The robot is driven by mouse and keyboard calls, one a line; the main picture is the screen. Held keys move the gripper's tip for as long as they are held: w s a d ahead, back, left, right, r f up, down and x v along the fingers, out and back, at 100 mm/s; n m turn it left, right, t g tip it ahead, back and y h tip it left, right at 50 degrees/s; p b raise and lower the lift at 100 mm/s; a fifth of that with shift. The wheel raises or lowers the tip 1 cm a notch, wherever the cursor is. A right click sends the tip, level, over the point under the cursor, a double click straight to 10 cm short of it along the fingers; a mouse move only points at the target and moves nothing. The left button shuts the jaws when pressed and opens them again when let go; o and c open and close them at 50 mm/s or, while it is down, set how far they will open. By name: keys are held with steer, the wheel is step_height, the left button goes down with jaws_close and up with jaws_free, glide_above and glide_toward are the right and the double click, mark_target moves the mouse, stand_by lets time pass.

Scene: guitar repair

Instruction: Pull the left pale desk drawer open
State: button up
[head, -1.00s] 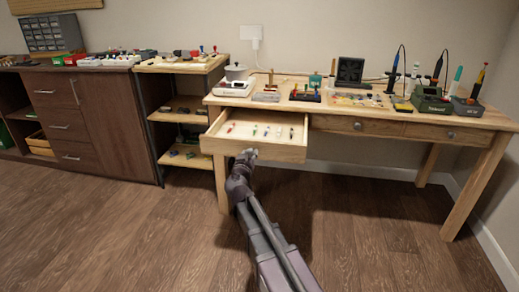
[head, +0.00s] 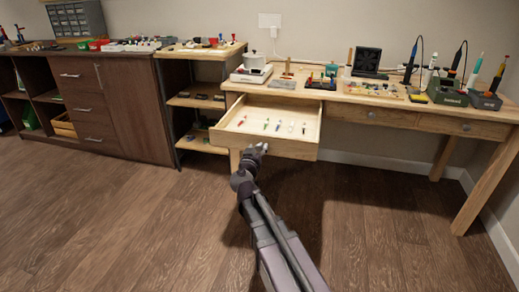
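The left pale desk drawer (head: 294,148) is pulled well out from the desk (head: 400,104). Its inside is in full view, with a row of small coloured tools (head: 267,125) lying on its floor. My gripper (head: 257,148) is at the middle of the drawer's front, where the knob would be. Its fingertips overlap the front panel and hide the knob. Whether the fingers are closed on the knob or just beside it is too small to tell. My arm reaches up to it from below.
Two other desk drawers (head: 371,114) to the right are shut. Soldering tools and a white pot (head: 254,62) stand on the desk top. A pale shelf unit (head: 204,97) and a dark cabinet (head: 130,100) stand to the left. The wooden floor (head: 130,220) in front is clear.

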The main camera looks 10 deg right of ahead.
steer(key=shift+d, duration=0.2)
steer(key=shift+s, duration=0.15)
steer(key=v, duration=1.1)
steer(key=shift+s+a, duration=0.15)
steer(key=shift+s, duration=0.2)
steer(key=shift+f, duration=0.1)
